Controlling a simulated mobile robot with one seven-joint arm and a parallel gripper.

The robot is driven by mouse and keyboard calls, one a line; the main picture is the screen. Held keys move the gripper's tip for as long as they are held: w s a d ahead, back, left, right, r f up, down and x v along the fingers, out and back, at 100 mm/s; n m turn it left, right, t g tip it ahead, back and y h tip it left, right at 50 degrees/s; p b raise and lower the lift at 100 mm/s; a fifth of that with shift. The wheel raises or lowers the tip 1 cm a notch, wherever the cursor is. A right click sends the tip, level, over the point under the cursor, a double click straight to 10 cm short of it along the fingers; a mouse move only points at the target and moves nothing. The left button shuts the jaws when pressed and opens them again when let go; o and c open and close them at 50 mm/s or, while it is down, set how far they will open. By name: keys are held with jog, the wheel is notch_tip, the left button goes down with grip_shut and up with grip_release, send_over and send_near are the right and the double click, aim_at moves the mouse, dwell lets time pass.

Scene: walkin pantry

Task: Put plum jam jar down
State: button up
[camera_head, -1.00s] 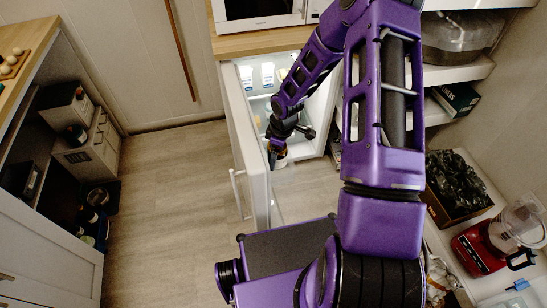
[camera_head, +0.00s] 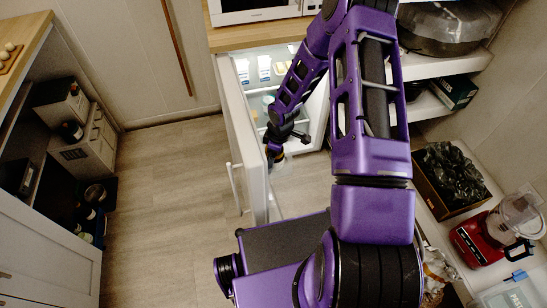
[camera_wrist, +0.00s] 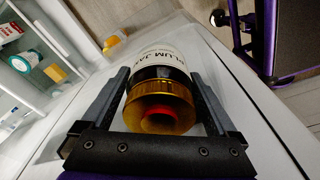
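The plum jam jar (camera_wrist: 160,95) sits between the two fingers of my gripper (camera_wrist: 160,100) in the wrist view. Its gold lid with a red centre faces the camera, and a white label reads "PLUM JAM". The fingers are close on both sides of it, shut on the jar. In the head view my gripper (camera_head: 275,146) is low in the open fridge area, beside the white fridge door (camera_head: 240,140). Only a small part of the jar (camera_head: 277,158) shows there below the gripper. I cannot tell whether its base touches anything.
The fridge interior holds cartons (camera_head: 264,68) on its shelves. In the wrist view, shelves with containers (camera_wrist: 22,62) are at left and a white panel lies behind the jar. Floor at left is clear.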

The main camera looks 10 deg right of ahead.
jog(key=r, duration=0.4)
jog(key=d+r+p, duration=0.1)
jog(key=r, duration=0.7)
jog(key=shift+s+d+r+p, duration=0.1)
jog(key=shift+s+d+p, duration=0.05)
jog(key=shift+s+p, duration=0.25)
